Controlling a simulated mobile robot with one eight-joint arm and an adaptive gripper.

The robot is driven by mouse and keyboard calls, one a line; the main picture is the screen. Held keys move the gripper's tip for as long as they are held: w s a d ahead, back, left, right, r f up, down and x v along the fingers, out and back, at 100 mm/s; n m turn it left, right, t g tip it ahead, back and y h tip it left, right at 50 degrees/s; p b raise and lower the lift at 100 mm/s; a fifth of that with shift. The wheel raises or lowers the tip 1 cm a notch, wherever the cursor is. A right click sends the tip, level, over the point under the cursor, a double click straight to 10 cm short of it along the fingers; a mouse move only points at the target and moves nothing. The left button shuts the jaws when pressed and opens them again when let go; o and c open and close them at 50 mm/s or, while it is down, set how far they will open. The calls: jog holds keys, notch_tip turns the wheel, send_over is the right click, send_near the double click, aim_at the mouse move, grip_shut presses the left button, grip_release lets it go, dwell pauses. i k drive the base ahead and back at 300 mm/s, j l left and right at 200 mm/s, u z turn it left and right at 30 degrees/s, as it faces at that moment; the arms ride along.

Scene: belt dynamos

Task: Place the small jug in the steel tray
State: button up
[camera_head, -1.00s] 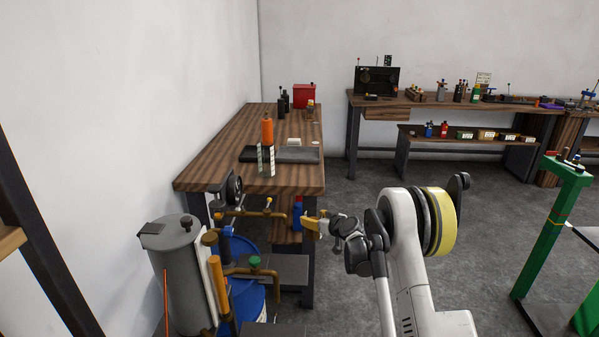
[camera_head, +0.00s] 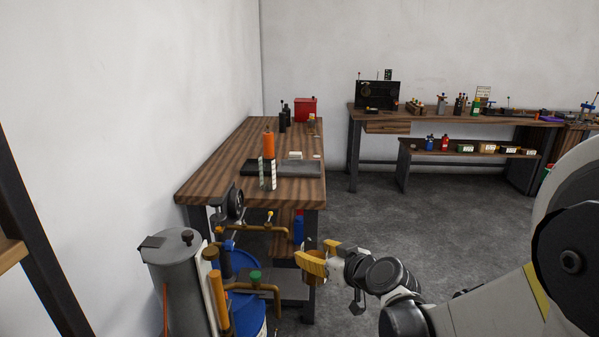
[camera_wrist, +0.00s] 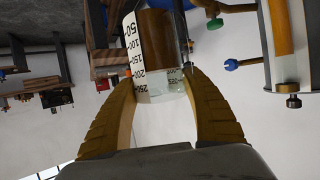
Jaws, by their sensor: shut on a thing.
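The small jug (camera_wrist: 142,55) is a clear vessel with a black-on-white scale and a brown lower part. My gripper (camera_wrist: 160,88) is shut on it, with one yellow finger on each side. In the head view my gripper (camera_head: 320,254) holds the jug (camera_head: 313,272) low, in front of the wooden bench's near right leg and below the benchtop. The jug is partly hidden by the fingers there. The steel tray (camera_head: 300,169) looks like the flat grey tray on the benchtop, beside a darker one. It is beyond and above my gripper in the picture.
On the bench (camera_head: 225,170) stand an orange bottle (camera_head: 268,146), pale marked upright strips (camera_head: 273,176), dark bottles and a red box (camera_head: 306,109). A grey tank (camera_head: 175,275), brown pipes (camera_head: 262,287) and a blue drum crowd the lower left. Open floor lies to the right.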

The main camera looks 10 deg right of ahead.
aim_at(300, 170)
jog(key=i+l, duration=0.2)
jog(key=i, duration=0.3)
jog(key=i+l, duration=0.2)
jog(key=i, duration=0.3)
jog(key=i+l, duration=0.15)
jog(key=i, duration=0.35)
jog(key=i+l, duration=0.2)
jog(key=i, duration=0.35)
jog(key=i+l, duration=0.2)
jog(key=i, duration=0.3)
